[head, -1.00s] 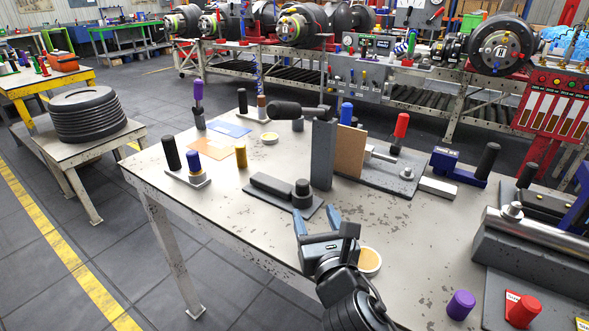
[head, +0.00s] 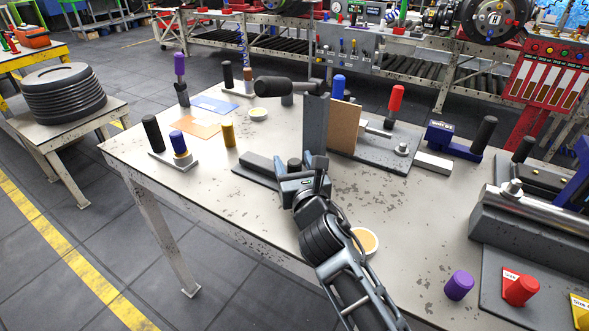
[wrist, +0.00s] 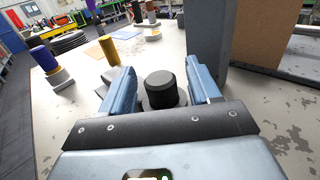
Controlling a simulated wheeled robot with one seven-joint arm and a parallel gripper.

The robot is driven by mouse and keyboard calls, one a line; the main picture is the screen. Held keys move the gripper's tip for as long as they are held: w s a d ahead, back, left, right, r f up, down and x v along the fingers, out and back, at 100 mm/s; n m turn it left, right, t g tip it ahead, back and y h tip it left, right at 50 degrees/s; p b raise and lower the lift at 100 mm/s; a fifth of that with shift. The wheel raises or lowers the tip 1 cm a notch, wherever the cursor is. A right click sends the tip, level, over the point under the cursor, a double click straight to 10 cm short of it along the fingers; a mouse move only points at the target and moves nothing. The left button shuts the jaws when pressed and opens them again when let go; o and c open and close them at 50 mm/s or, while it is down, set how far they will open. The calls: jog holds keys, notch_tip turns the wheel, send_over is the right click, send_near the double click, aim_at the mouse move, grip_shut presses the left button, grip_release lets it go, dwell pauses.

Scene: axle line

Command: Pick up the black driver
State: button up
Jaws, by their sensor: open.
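A short black upright cylinder (wrist: 161,88) with a flat top stands between my gripper's fingers in the wrist view. I cannot tell for sure whether it is the black driver. It stands by a dark flat plate with a bar (head: 258,165) on the table. My gripper (head: 299,168) is open, one blue finger on each side of the cylinder, with gaps visible in the wrist view. In the head view my wrist partly hides the plate and cylinder. Other black handles show: one at the left in a holder (head: 152,133), one lying at the back (head: 280,87), one at the right (head: 484,134).
A grey upright plate (head: 315,125) and a brown board (head: 344,132) stand close to the right of my gripper. A yellow cylinder (head: 228,134) and a blue-topped one (head: 178,143) stand to the left. A shallow round dish (head: 366,240) sits beside my forearm. The table's front left is clear.

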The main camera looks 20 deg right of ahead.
jog(key=c, duration=1)
jog(key=shift+c, duration=0.2)
jog(key=shift+r, duration=0.15)
